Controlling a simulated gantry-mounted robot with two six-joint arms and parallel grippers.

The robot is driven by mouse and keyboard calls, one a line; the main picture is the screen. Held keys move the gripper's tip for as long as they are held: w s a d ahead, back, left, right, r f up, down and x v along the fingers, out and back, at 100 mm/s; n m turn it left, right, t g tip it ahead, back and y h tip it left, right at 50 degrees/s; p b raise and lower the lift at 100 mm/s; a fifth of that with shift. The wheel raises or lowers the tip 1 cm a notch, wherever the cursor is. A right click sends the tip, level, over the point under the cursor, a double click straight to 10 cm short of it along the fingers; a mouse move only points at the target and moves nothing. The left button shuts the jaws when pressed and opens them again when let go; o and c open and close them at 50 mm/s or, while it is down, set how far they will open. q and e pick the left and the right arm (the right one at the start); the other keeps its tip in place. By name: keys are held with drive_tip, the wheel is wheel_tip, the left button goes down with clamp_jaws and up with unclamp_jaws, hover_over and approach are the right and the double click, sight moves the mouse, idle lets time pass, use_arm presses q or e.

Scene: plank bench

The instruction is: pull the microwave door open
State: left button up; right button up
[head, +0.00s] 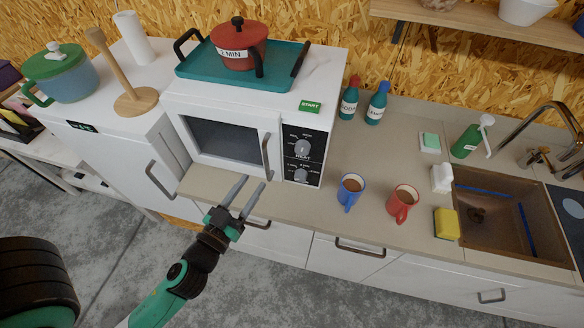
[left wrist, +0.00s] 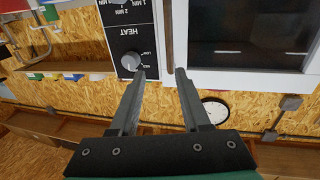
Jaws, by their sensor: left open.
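The white microwave (head: 180,115) stands on the counter with its dark-windowed door (head: 222,140) shut. Its upright grey handle (head: 267,157) is at the door's right edge, beside the black knob panel (head: 303,157). My left gripper (head: 250,183) is open and empty, in front of and below the handle, its fingers pointing toward the microwave. In the left wrist view, which is upside down, the handle (left wrist: 166,35) shows as a narrow bar beyond and between the two fingertips (left wrist: 160,72). I see no contact with it. My right gripper is not in view.
A teal tray (head: 195,73) with a red pot (head: 240,50) sits on top of the microwave. A blue mug (head: 349,193) and a red mug (head: 403,204) stand to the right on the counter. The floor space before the microwave is clear except for my arm.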

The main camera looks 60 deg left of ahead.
sight(265, 162)
use_arm(q)
drive_tip(key=shift+g, duration=0.3)
drive_tip(key=w+a+p, duration=0.1)
drive_tip(key=w+a, duration=0.1)
drive_tip(key=w+a+f+p, duration=0.1)
drive_tip(key=w+a+p, duration=0.1)
drive_tip(key=w, duration=0.1)
drive_tip(key=w+a+f+p, duration=0.1)
drive_tip(key=w+a+p, duration=0.1)
drive_tip(key=a, duration=0.1)
drive_tip(key=shift+w, duration=0.15)
drive_tip(key=shift+w+a+f, duration=0.15)
drive_tip(key=shift+w+a, duration=0.05)
drive_tip(key=shift+w, duration=0.15)
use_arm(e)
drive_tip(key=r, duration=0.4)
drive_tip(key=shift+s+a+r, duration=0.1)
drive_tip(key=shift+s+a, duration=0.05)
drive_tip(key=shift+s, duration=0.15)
use_arm(q)
clamp_jaws()
